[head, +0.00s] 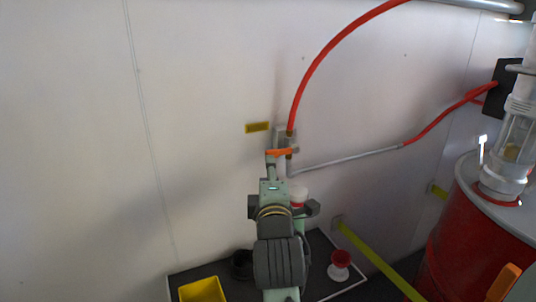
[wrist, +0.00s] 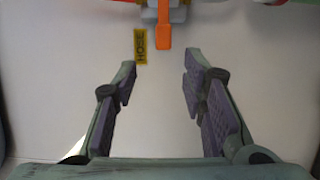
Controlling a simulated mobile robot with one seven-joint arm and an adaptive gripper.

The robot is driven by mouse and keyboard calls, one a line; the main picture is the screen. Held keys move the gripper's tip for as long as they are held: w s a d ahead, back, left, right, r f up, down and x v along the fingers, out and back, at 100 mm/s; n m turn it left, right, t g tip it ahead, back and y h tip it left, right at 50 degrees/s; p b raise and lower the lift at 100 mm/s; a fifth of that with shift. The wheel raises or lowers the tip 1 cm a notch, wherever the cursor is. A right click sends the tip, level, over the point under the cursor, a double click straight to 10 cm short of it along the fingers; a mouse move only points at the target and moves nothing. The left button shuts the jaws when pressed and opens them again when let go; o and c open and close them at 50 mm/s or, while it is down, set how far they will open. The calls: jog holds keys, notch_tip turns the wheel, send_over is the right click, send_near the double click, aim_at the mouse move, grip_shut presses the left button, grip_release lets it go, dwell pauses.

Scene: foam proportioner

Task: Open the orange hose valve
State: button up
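The orange valve handle (head: 280,152) sits on the wall fitting under the red hose, lying roughly level, crosswise to the upright hose. In the wrist view the orange handle (wrist: 164,33) hangs from the top edge, centred between and beyond my fingertips. My gripper (wrist: 160,78) is open and empty, its two fingers well apart. In the head view my gripper (head: 273,170) is just below the handle; my own arm hides part of it, and I cannot tell there whether it touches the handle.
A yellow label (head: 257,127) is left of the valve; it reads HOSE in the wrist view. A red hose (head: 318,70) rises from the valve and a grey pipe (head: 345,162) runs right. A red drum (head: 470,230) stands right. A yellow box (head: 203,290) is below. The left wall is clear.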

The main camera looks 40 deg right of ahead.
aim_at(272, 151)
jog(key=p+x, duration=0.1)
jog(key=x, duration=0.2)
jog(key=p+x, duration=0.1)
jog(key=x, duration=0.3)
jog(key=d+p+x, duration=0.1)
jog(key=x, duration=0.2)
jog(key=shift+d+f, duration=0.2)
jog(key=shift+f, duration=0.1)
jog(key=shift+c, duration=0.5)
grip_shut()
